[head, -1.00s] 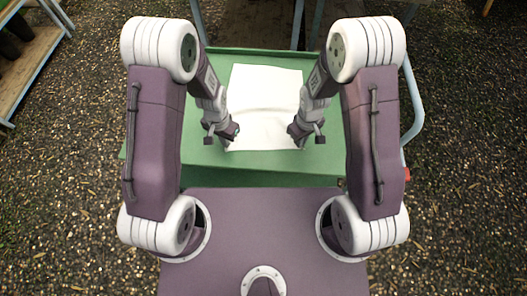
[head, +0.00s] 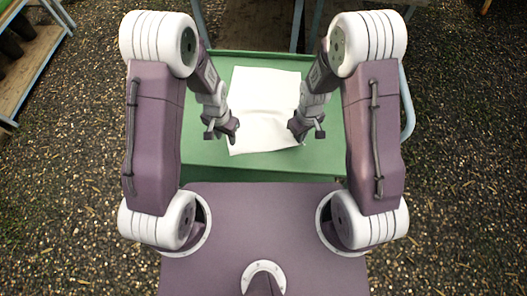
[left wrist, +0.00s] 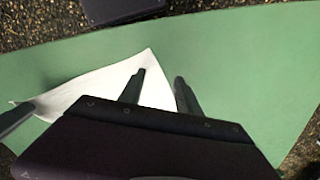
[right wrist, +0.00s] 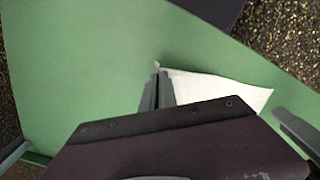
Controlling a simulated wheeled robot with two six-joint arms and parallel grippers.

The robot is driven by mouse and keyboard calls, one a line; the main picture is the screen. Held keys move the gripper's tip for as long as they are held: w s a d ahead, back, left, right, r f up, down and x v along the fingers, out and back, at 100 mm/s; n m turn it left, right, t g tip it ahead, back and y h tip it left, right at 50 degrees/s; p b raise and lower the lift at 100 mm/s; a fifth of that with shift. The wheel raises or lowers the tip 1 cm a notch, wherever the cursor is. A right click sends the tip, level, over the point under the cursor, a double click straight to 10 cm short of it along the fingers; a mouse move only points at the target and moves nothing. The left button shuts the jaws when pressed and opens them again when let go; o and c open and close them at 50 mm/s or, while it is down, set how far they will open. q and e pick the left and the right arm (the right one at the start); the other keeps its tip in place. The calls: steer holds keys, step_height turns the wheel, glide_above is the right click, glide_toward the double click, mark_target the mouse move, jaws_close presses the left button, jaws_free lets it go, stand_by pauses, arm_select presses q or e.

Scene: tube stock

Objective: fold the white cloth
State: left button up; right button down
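The white cloth (head: 265,100) lies mostly flat on the green table top, with a faint crease across its middle. My left gripper (head: 233,130) is at its near left edge. In the left wrist view the left gripper's fingers (left wrist: 160,88) are apart, one over the cloth (left wrist: 90,95) and the other over bare green near a corner. My right gripper (head: 297,131) is at the near right corner. In the right wrist view its fingers (right wrist: 158,92) are close together, with the cloth's (right wrist: 220,90) corner tip poking up between them. The near right corner is partly hidden in the head view.
The green table (head: 205,155) has bare room left and right of the cloth. A pale blue rail (head: 407,105) runs along its right side. A wooden shelf (head: 30,60) with dark pots stands at the far left on gravelly ground.

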mark_target(234, 149)
arm_select(q)
steer(key=shift+o, duration=0.7)
steer(key=shift+r, duration=0.15)
steer(key=c, duration=0.3)
step_height(234, 149, up, 5)
steer(key=s+d, duration=0.1)
steer(key=d, duration=0.1)
steer(key=shift+n, duration=0.4)
step_height(234, 149, down, 10)
steer(key=shift+s+r, duration=0.1)
jaws_close()
